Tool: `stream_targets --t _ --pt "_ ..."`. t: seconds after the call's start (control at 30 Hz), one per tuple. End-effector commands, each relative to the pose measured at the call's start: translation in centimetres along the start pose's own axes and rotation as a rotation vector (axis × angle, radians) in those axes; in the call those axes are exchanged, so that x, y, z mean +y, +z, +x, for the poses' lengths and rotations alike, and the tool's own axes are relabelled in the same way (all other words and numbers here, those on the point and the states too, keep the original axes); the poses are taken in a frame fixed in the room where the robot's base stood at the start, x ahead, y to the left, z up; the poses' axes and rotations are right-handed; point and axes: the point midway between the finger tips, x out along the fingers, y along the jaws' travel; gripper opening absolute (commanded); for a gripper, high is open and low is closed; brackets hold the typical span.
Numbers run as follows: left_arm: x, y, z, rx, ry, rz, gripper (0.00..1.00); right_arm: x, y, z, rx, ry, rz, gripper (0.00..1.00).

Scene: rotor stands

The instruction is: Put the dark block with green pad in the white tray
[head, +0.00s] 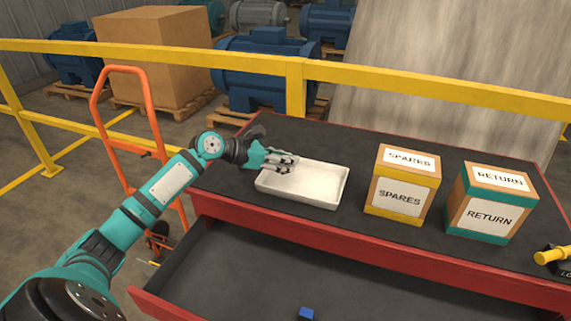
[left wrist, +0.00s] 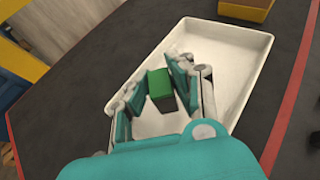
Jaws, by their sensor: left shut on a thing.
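The white tray (head: 318,188) stands on the dark top of the red cabinet; it also shows in the left wrist view (left wrist: 255,45). My left gripper (head: 285,163) is over the left part of the tray. In the left wrist view, the fingers of my left gripper (left wrist: 162,88) are shut on the dark block with green pad (left wrist: 160,84), whose green face points toward the camera. The block sits over the tray floor in that view; I cannot tell whether it touches the floor. In the head view the block is hidden by the gripper. My right gripper is not in view.
A SPARES box (head: 400,200) and a RETURN box (head: 487,215) stand right of the tray. An open drawer (head: 250,265) below holds a small blue block (head: 306,313). A yellow-handled item (head: 553,255) lies at the far right. A yellow rail (head: 420,88) runs behind the cabinet.

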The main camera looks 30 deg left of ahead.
Motion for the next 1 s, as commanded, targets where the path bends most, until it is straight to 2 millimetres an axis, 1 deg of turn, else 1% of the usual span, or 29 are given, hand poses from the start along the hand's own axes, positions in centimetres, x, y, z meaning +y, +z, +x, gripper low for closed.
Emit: stream_targets --t 0.03,0.17,0.5,0.53,0.7,1.0 --pt "-0.1 -0.7 0.3 0.004 -0.002 -0.005 0.0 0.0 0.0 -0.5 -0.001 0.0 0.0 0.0" --pt "-0.1 -1.9 0.8 0.001 0.0 -0.003 0.0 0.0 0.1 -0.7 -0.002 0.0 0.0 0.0" --pt "0.0 -2.1 1.0 0.0 0.001 -0.002 0.0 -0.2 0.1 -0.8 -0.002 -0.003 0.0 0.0" --pt "0.0 -2.2 1.0 0.001 0.001 -0.002 0.22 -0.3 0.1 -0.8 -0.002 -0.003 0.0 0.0" --pt "0.0 -2.2 1.0 0.001 0.001 -0.001 0.44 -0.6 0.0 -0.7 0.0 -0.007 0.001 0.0" --pt "0.0 -2.1 0.9 0.0 0.001 0.001 0.44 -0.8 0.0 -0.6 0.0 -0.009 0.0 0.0"
